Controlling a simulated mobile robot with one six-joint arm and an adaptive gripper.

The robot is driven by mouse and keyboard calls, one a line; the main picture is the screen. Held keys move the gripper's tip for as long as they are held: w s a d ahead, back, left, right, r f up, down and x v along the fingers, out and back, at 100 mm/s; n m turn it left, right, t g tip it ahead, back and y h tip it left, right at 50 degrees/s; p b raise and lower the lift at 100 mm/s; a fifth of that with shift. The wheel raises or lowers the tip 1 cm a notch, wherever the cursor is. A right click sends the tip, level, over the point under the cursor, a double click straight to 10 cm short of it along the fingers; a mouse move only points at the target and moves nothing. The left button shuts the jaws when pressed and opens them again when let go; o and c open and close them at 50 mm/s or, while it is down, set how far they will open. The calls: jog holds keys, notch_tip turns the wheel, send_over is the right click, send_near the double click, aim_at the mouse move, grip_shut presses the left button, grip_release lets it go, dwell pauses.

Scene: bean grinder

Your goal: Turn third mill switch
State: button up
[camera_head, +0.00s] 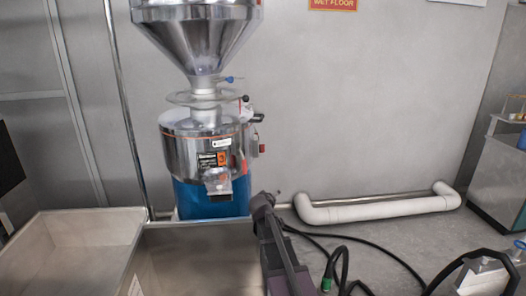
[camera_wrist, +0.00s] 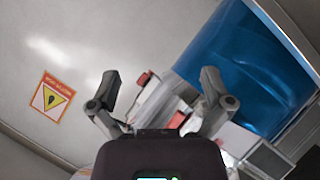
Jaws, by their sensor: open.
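The mill (camera_head: 205,140) stands against the wall at left centre in the head view, with a steel hopper on top and a blue base. A small switch box with red on it (camera_head: 262,148) sits on the mill's right side; I cannot tell which switch is the third. In the wrist view, pale boxes with red parts (camera_wrist: 177,120) lie beyond and between the fingers, partly hidden by my gripper. The mill's blue base (camera_wrist: 245,65) is at upper right there. My gripper (camera_wrist: 161,88) is open, its fingers apart and apparently holding nothing. In the head view, my dark arm rises right of the mill's base.
Steel bins (camera_head: 80,240) stand in front of the mill at lower left. A white pipe (camera_head: 380,208) runs low along the wall to the right. Black cables lie on the floor. A yellow triangle warning sign (camera_wrist: 52,97) is on the wall at left in the wrist view.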

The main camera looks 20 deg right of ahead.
jog(key=w+d+r+n+t+y, duration=0.1)
jog(key=w+d+r+n+t, duration=0.65)
jog(key=w, duration=0.45)
jog(key=n+y+b, duration=0.2)
jog(key=n+y, duration=0.6)
jog(key=n, duration=0.2)
send_near(263, 148)
jog(key=shift+s+d+f+t, duration=0.1)
jog(key=shift+s+d+f, duration=0.05)
jog(key=shift+s, duration=0.4)
jog(key=shift+s+d+f+t, duration=0.1)
jog(key=shift+s+d+f, duration=0.05)
jog(key=shift+s, duration=0.4)
jog(key=shift+s+d+f+t, duration=0.1)
jog(key=shift+s+d+f, duration=0.05)
jog(key=shift+s, duration=0.35)
jog(key=shift+w, duration=0.15)
jog(key=w, duration=0.4)
jog(key=w+a, duration=0.1)
jog(key=w, duration=0.8)
jog(key=shift+w+a, duration=0.2)
jog(key=shift+a, duration=0.1)
jog(key=c, duration=1.1)
jog(key=shift+d, duration=0.25)
jog(key=shift+c, duration=0.2)
jog(key=shift+a+r+p, duration=0.1)
jog(key=shift+a+p, duration=0.1)
jog(key=shift+p, duration=0.2)
